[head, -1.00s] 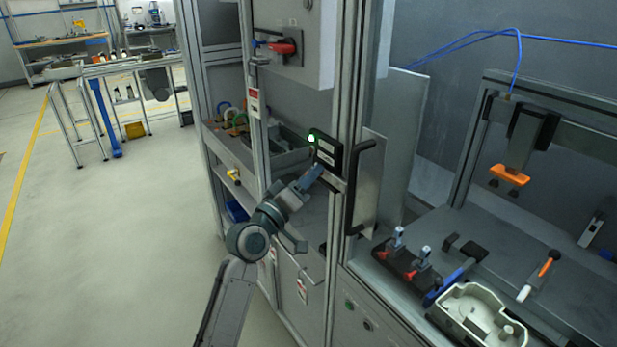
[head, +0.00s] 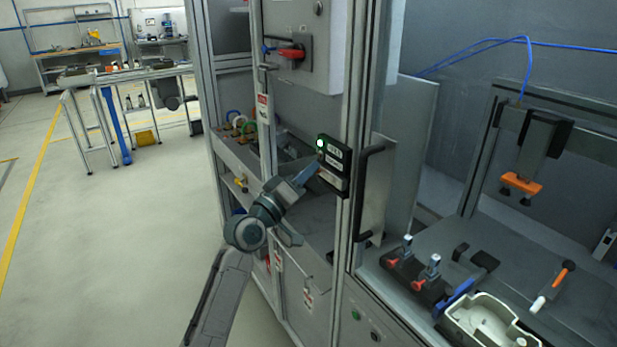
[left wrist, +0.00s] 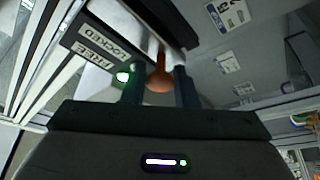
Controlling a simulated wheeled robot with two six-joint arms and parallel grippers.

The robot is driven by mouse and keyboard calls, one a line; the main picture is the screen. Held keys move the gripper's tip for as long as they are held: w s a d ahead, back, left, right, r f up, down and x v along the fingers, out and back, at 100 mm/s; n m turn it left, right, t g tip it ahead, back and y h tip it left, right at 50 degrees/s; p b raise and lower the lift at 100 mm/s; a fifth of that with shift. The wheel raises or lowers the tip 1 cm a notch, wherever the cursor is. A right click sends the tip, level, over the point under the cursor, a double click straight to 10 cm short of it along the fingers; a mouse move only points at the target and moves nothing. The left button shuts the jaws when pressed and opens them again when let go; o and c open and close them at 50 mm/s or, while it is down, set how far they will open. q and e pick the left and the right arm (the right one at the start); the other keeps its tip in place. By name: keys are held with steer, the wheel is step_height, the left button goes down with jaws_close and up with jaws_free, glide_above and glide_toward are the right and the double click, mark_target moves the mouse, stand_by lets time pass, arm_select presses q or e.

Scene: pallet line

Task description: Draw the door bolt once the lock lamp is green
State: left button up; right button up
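The door lock box (head: 333,165) sits on the cell's upright frame, and its lamp (head: 320,143) is lit green. The left wrist view shows the lamp (left wrist: 123,77) green too, beside the labels FREE and LOCKED. An orange-brown bolt knob (left wrist: 160,78) stands between the two fingers of my left gripper (left wrist: 160,88). The fingers are apart with the knob nearly filling the gap; I cannot tell whether they press on it. In the head view my left gripper (head: 312,173) reaches the box and hides the knob. My right gripper is not in view.
A black door handle (head: 366,195) stands right of the lock. A red rotary switch (head: 291,53) is on the cabinet above. A bench with red clamps (head: 418,284) and a pale housing (head: 490,325) lies at right.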

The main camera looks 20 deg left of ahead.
arm_select(q)
steer(key=shift+o, duration=1.2)
steer(key=shift+w+a, duration=0.15)
steer(key=shift+a, duration=0.05)
steer(key=shift+s+f, duration=0.15)
steer(key=shift+s, duration=0.1)
steer(key=b+v, duration=0.2)
steer(key=v, duration=0.8)
steer(key=shift+s+a, duration=0.1)
steer(key=shift+s, duration=0.05)
